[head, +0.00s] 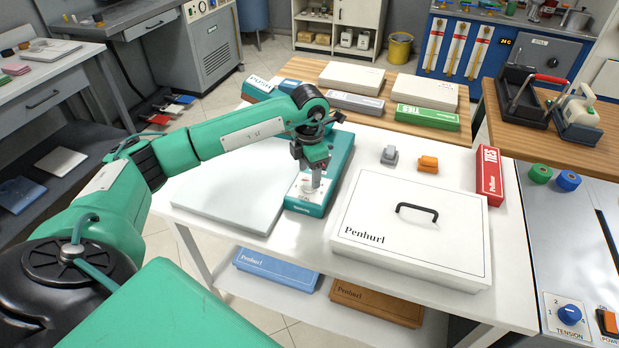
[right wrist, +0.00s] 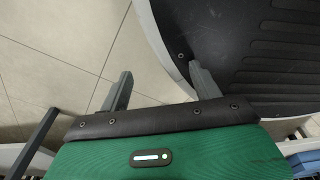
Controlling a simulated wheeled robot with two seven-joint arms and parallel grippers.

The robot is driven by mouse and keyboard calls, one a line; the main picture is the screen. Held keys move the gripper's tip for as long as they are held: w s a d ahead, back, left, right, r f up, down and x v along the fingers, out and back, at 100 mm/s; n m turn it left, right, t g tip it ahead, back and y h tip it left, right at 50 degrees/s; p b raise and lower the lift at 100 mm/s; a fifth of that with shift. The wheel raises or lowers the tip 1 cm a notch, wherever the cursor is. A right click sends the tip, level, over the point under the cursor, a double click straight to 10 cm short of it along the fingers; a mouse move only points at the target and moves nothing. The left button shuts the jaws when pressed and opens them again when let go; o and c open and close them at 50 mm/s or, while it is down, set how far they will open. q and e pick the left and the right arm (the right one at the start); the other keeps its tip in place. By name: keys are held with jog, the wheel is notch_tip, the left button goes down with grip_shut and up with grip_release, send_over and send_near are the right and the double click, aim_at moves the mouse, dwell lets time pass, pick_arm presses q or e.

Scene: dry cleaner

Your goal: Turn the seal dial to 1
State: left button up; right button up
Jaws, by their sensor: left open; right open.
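The teal sealer (head: 340,158) lies on the white table, with a white dial plate (head: 303,196) at its near end that seems to be marked SEAL. My left gripper (head: 314,184) points down right over this plate, fingers at the dial. The dial itself is mostly hidden by the fingers, so I cannot tell its setting or whether the fingers touch it. The left gripper is open. My right gripper (right wrist: 160,74) shows in the right wrist view, open and empty above the tiled floor, beside a dark rounded base.
A white Penhurl box (head: 410,232) with a black handle stands right of the sealer; a pale flat board (head: 232,195) lies left. Grey (head: 389,155) and orange (head: 428,164) small items sit behind the box. A separate blue TENSION dial (head: 569,315) is at the lower right.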

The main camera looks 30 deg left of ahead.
aim_at(309, 181)
pick_arm(q)
notch_tip(309, 181, up, 11)
jog(key=b, duration=0.1)
pick_arm(e)
jog(key=shift+w+d, duration=0.1)
jog(key=shift+w, duration=0.55)
jog(key=shift+w, duration=0.2)
